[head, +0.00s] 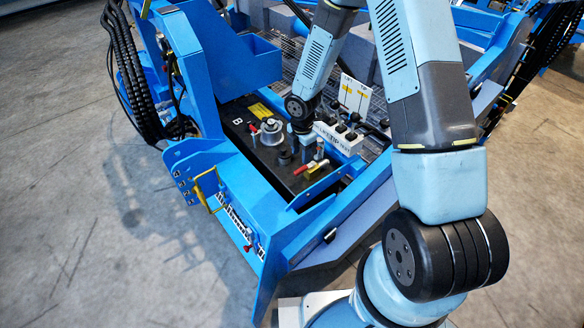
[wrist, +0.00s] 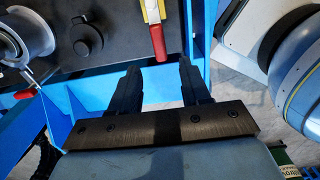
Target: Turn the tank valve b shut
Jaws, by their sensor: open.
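A black panel (head: 240,139) bears a white letter B (head: 237,121) near its left edge. A small red handle (head: 254,129) stands by that letter, beside a silver spool-like fitting (head: 272,133). A second red lever (head: 303,168) with a yellow part lies toward the panel's front. I cannot tell for sure which handle is tank valve b. In the wrist view, a red-tipped yellow lever (wrist: 158,42) lies just ahead of my gripper (wrist: 158,68). My gripper's black fingers are apart, with nothing between them. In the head view my arm hides the fingers.
In the wrist view, a black round knob (wrist: 87,42) and the silver fitting (wrist: 28,32) stand left of the lever. A blue frame edge (wrist: 90,90) runs below the panel. A white block with several black levers (head: 340,136) stands to the right.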

